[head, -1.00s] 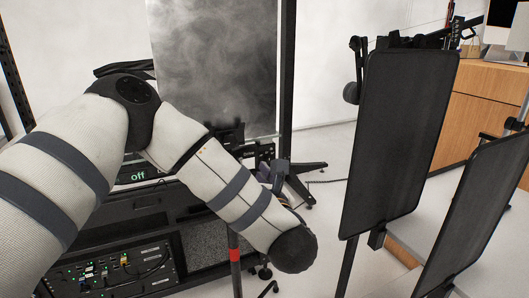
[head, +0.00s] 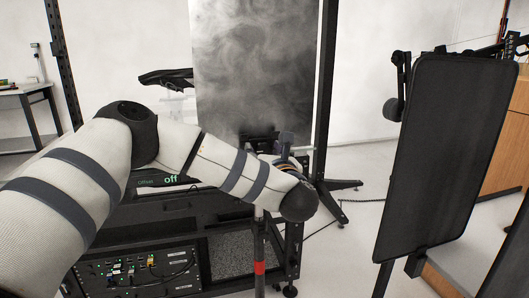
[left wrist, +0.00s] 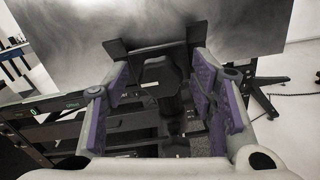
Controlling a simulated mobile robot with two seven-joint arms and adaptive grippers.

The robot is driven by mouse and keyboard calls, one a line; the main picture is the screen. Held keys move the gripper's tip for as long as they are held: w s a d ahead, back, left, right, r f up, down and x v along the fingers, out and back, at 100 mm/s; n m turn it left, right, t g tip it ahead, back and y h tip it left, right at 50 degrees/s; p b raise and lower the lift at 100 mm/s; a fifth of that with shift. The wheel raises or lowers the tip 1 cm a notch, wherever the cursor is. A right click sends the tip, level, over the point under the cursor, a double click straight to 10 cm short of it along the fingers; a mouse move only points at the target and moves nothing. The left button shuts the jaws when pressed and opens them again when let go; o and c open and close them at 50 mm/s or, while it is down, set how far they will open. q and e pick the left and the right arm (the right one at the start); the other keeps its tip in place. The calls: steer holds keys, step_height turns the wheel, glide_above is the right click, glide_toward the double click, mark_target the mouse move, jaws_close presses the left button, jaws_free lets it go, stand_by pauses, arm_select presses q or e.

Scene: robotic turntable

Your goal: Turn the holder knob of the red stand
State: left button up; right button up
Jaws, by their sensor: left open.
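The red stand shows in the head view as a thin pole with a red band (head: 259,267), below my left wrist. My left arm reaches across from the left, and its wrist hides the pole's upper part. In the left wrist view my left gripper (left wrist: 161,76) is open, with purple pads on both fingers. A dark holder-like part (left wrist: 168,98) stands between the fingers, with gaps visible beside it. Its knob cannot be made out clearly. My right gripper is not in view.
A large smoky grey panel (head: 250,65) stands behind the arm. A black equipment rack (head: 150,235) with an "off" display is below it. A black upright panel (head: 450,150) stands at the right. Open floor lies between the rack and that panel.

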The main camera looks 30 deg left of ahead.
arm_select(q)
steer(key=c, duration=1.2)
steer(key=shift+d+m, duration=0.1)
steer(key=shift+m, duration=0.2)
